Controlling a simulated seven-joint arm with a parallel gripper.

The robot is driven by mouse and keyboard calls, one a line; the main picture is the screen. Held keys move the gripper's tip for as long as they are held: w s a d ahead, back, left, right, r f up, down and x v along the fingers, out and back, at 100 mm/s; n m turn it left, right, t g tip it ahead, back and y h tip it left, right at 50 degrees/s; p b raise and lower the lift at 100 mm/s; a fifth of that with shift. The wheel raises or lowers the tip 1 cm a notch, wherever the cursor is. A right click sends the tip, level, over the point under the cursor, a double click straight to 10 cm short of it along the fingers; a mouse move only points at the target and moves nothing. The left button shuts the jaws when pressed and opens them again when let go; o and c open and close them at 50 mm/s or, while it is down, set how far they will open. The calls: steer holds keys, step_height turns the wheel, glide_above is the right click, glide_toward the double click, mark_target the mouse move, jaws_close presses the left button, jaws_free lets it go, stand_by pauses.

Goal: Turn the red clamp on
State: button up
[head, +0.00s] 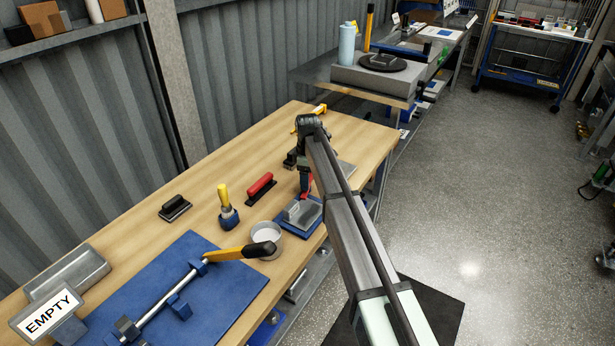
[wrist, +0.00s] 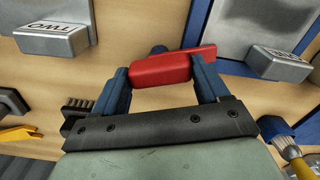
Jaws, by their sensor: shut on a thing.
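The red clamp's handle (wrist: 165,68) lies crosswise between the two blue fingers of my gripper (wrist: 158,67) in the wrist view. My gripper is shut on it. The handle's right end reaches past the right finger; its left end is at the left finger. In the head view the red clamp (head: 306,182) shows as a small red part at the blue base (head: 287,226) with a grey block, below my gripper (head: 302,168). My arm and wrist hide much of the clamp there, and its pivot is not clear.
A red-handled brush (head: 260,188) and a yellow-handled tool (head: 226,205) stand left of the clamp. A round bowl (head: 265,238) stands in front. A blue mat (head: 180,290) bears a yellow-handled lever. A grey block marked TWO (wrist: 52,38) is at the wrist view's upper left.

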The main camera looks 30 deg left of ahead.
stand_by(0.5)
steer(key=o, duration=1.5)
step_height(320, 180, up, 14)
steer(key=shift+f, duration=0.1)
